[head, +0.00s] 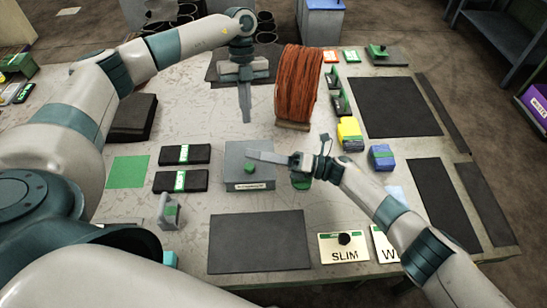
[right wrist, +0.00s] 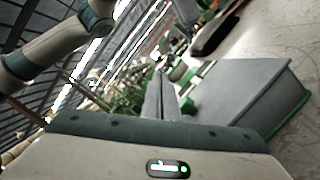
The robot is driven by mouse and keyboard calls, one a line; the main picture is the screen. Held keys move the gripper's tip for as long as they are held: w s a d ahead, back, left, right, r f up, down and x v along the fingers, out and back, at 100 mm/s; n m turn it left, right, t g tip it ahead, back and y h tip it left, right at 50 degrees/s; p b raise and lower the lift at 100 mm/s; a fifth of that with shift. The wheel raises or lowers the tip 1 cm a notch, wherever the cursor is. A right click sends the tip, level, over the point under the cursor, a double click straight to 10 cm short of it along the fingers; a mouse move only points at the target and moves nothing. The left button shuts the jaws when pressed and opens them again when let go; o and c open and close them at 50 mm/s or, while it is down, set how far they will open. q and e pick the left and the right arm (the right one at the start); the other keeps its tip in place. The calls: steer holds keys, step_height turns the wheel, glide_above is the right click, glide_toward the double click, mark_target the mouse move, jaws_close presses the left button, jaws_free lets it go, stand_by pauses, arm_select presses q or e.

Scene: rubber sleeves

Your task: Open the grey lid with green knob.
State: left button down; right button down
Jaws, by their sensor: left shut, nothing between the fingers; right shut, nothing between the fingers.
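The grey lid (head: 235,166) with a green knob (head: 250,168) sits flat on a low grey box near the middle of the table, a label on its front. It looks closed. My right gripper (head: 252,153) is shut and empty, its fingers pointing left over the back part of the lid, just behind the knob in the picture. In the right wrist view its fingers (right wrist: 158,82) lie left of the grey box (right wrist: 245,88); I cannot tell whether they touch anything. My left gripper (head: 246,119) is shut and empty, pointing down behind the box.
A reddish-brown bundle (head: 298,85) stands behind the box to the right. Black cases with green labels (head: 182,154) lie to its left. A yellow item (head: 349,133) and a blue item (head: 381,157) are to the right. A dark mat (head: 259,241) lies in front.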

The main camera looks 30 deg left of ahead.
steer(key=shift+w+a+r, duration=0.35)
steer(key=shift+w+r, duration=0.1)
steer(key=shift+w, duration=0.3)
steer(key=shift+w+a+r, duration=0.3)
steer(key=shift+w+r, duration=0.15)
steer(key=shift+w, duration=0.25)
stand_by(0.5)
arm_select(q)
steer(key=c, duration=1.5)
jaws_free()
steer(key=shift+r, duration=0.15)
steer(key=v, duration=1.1)
steer(key=shift+w+a+r, duration=0.1)
steer(key=shift+w+r, duration=0.1)
steer(key=shift+r, duration=0.1)
